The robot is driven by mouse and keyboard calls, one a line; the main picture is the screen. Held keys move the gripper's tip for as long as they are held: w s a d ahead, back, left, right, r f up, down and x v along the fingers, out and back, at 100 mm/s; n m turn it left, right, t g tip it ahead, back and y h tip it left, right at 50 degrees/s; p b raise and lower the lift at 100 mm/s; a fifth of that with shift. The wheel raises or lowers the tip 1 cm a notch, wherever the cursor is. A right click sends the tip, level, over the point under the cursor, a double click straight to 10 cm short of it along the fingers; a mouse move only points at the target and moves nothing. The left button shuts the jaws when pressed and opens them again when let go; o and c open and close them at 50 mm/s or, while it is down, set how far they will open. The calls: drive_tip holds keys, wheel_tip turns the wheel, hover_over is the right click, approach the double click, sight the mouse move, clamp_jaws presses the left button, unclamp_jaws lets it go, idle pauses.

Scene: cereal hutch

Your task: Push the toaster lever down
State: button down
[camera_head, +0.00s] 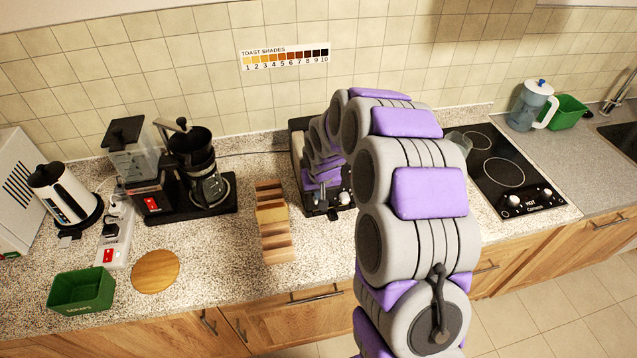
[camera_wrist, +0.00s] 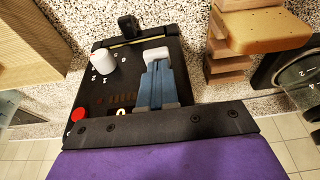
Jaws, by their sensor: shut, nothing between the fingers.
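The black toaster (camera_head: 297,140) stands on the counter, mostly hidden behind my arm. Its dark front panel (camera_wrist: 98,92) fills the middle of the wrist view. It carries a white knob (camera_wrist: 102,62), a red button (camera_wrist: 78,115) and a black tab (camera_wrist: 128,27) at its upper edge in that view. My gripper (camera_wrist: 156,62) is shut and empty, its blue-grey fingers over the front panel beside the knob. A light grey block shows at the fingertips; I cannot tell if it is the lever or part of the fingers, or whether they touch. No lever is clearly visible elsewhere.
A wooden rack (camera_head: 272,222) stands close left of the toaster. A coffee maker (camera_head: 200,165), kettle (camera_head: 65,195), green box (camera_head: 82,290) and round wooden board (camera_head: 155,271) are farther left. A black hob (camera_head: 500,168) lies to the right.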

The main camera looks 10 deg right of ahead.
drive_tip(key=shift+f, duration=0.75)
drive_tip(key=shift+s, duration=0.2)
drive_tip(key=shift+f, duration=0.1)
drive_tip(key=shift+s, duration=0.1)
drive_tip(key=r, duration=0.1)
drive_tip(key=r+p, duration=0.1)
drive_tip(key=r, duration=0.3)
drive_tip(key=shift+w+r, duration=0.15)
drive_tip(key=shift+w, duration=0.15)
drive_tip(key=v, duration=0.9)
drive_tip(key=shift+p, duration=0.35)
drive_tip(key=shift+s+r, duration=0.1)
drive_tip(key=shift+s, duration=0.05)
